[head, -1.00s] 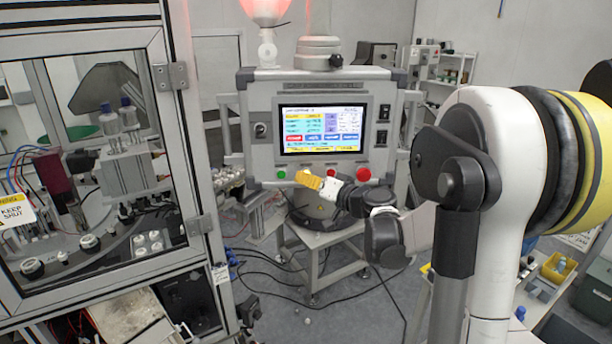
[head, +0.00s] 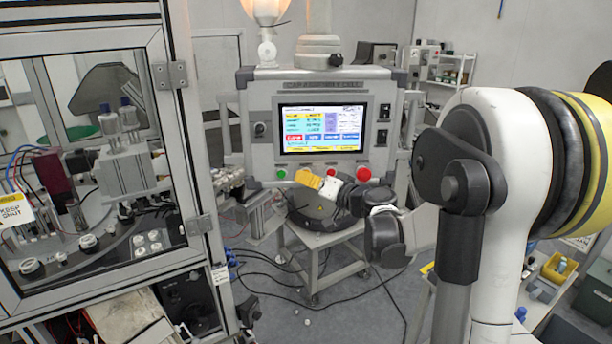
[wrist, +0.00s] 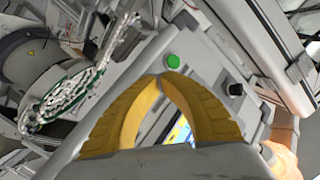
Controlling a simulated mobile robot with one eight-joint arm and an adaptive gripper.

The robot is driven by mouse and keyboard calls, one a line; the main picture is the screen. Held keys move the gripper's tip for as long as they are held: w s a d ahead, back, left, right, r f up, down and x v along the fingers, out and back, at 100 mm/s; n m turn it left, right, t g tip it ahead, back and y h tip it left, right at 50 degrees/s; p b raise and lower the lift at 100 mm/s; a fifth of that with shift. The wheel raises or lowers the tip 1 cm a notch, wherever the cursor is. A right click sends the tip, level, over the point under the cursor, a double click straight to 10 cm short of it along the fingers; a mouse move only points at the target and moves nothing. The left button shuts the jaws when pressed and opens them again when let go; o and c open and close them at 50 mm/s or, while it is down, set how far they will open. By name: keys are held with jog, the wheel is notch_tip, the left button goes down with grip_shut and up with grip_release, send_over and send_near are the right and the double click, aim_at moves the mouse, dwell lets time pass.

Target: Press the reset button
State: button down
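The control panel (head: 262,110) faces me with a lit screen (head: 320,128). A green button (head: 281,174) is at its lower left and a red button (head: 364,174) at its lower right. I cannot read which button is marked reset; the strip between them is partly hidden by my gripper (head: 302,178). My yellow fingers are in front of the panel's lower edge, right of the green button. In the wrist view my gripper (wrist: 163,76) has its fingertips together with nothing between them. The green button (wrist: 173,62) shows just beyond the tips, and I cannot tell any contact.
A black knob (wrist: 236,89) shows on the panel in the wrist view. A glazed machine enclosure (head: 185,130) stands at the left. A beacon lamp (head: 265,10) is above the panel. A metal stand (head: 318,240) and floor cables lie below. A yellow bin (head: 558,268) is at the right.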

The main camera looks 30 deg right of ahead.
jog(key=shift+s+a, duration=0.1)
jog(key=shift+s, duration=0.1)
jog(key=s, duration=0.1)
jog(key=s+a, duration=0.1)
jog(key=s, duration=0.1)
jog(key=s+a, duration=0.1)
jog(key=s, duration=0.1)
jog(key=shift+s+a, duration=0.2)
jog(key=shift+a, duration=0.05)
dwell(0.8)
jog(key=s+a+f+n+g+y+b, duration=0.1)
jog(key=s+a+f+n+g+b, duration=0.2)
jog(key=a+f+b, duration=0.4)
jog(key=s+a+f+g+b, duration=0.2)
jog(key=s+a+f+b, duration=0.3)
jog(key=a+f, duration=0.25)
jog(key=s+a+f+n+g+h+b, duration=0.1)
jog(key=s+f+g+h+b, duration=0.3)
jog(key=s+f+b, duration=0.8)
jog(key=s+f+n, duration=0.1)
jog(key=s+f, duration=0.3)
jog(key=f, duration=0.2)
jog(key=shift+s+a+f, duration=0.25)
jog(key=shift+s+f, duration=0.05)
jog(key=shift+s, duration=0.1)
